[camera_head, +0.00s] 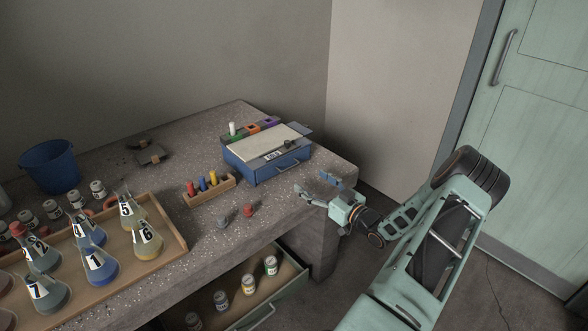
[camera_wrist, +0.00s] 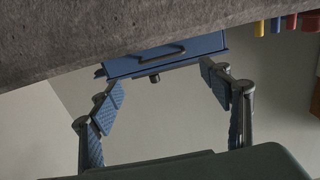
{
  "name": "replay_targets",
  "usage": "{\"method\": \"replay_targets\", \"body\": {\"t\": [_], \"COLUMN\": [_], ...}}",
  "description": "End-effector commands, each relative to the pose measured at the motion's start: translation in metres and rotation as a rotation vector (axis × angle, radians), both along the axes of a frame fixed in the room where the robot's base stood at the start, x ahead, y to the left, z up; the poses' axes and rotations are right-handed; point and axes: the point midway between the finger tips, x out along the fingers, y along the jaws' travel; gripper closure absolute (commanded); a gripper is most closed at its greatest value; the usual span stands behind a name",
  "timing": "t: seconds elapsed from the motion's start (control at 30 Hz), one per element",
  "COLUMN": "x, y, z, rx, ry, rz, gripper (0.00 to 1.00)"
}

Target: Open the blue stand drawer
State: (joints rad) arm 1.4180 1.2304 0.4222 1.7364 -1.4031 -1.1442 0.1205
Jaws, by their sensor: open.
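The blue stand (camera_head: 236,160) sits at the right end of the bench, with a pale top panel (camera_head: 268,140) and a label on its front. Its drawer front (camera_head: 262,174) bears a bar handle (camera_head: 288,167) and looks shut. In the wrist view the blue drawer front (camera_wrist: 190,50) and its dark handle (camera_wrist: 162,53) appear just beyond the fingers, near the bench surface. My gripper (camera_head: 314,184) is open and empty, in front of the stand near the bench's right edge. Its blue-padded fingers (camera_wrist: 163,86) spread apart in the wrist view, not touching the handle.
A wooden rack (camera_head: 208,193) with coloured pegs stands left of the drawer front. A red peg (camera_head: 249,210) and a grey peg (camera_head: 223,222) lie on the bench before it. Below, a bench drawer (camera_head: 283,290) with several jars stands open. A flask tray (camera_head: 172,232) is at left.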

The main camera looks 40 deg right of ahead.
Motion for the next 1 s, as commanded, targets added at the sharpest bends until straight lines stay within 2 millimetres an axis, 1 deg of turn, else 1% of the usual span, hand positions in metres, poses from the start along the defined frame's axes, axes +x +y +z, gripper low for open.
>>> {"method": "replay_targets", "body": {"t": [0.17,0.4,0.6,0.73,1.0], "x": [0.024,0.07,0.097,0.104,0.106], "y": [0.003,0.006,0.008,0.008,0.008], "z": [0.0,-0.001,0.0,0.0,0.0], "rx": [-0.002,0.0,-0.001,0.0,0.0], "ry": [-0.003,0.0,0.0,0.001,0.002], "rz": [0.005,0.004,0.003,0.001,0.001], "gripper": [0.29,0.29,0.29,0.29,0.29]}}
